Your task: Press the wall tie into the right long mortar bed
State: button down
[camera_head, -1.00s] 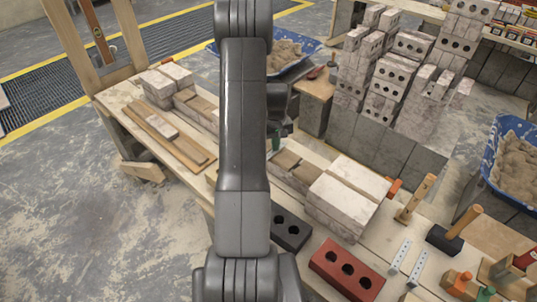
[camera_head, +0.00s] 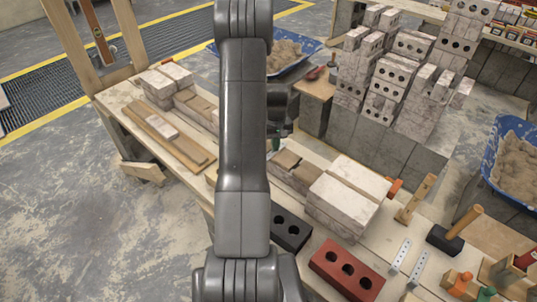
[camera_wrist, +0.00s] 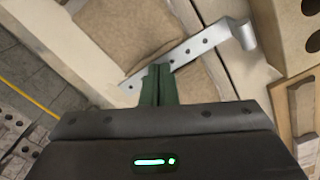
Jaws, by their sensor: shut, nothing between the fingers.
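The wall tie (camera_wrist: 195,45) is a flat grey metal strip with holes and a bent end at the right of the wrist view. It lies slantwise over a brown mortar bed (camera_wrist: 120,32), and more brown mortar (camera_wrist: 190,88) shows on its other side. My gripper (camera_wrist: 158,72) has green fingers, shut and empty, with the tips at the tie's near edge; I cannot tell whether they touch it. In the head view my arm hides most of my gripper (camera_head: 275,145). Brown mortar patches (camera_head: 285,160) show beside it, among pale blocks. The tie cannot be made out there.
Pale blocks (camera_head: 348,190) stand right of my gripper on the wooden bench. A black brick (camera_head: 291,228), a red brick (camera_head: 347,270), a hammer (camera_head: 453,232) and two perforated metal strips (camera_head: 401,254) lie nearer. Stacked blocks (camera_head: 390,75) rise behind.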

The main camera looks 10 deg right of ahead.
dwell(0.3)
notch_tip(320, 180, up, 9)
jog(key=p, duration=0.5)
dwell(0.5)
jog(key=shift+f, duration=0.2)
notch_tip(320, 180, down, 9)
jog(key=b, duration=0.5)
jog(key=shift+r, duration=0.2)
jog(key=shift+a+r, duration=0.1)
jog(key=shift+r, duration=0.1)
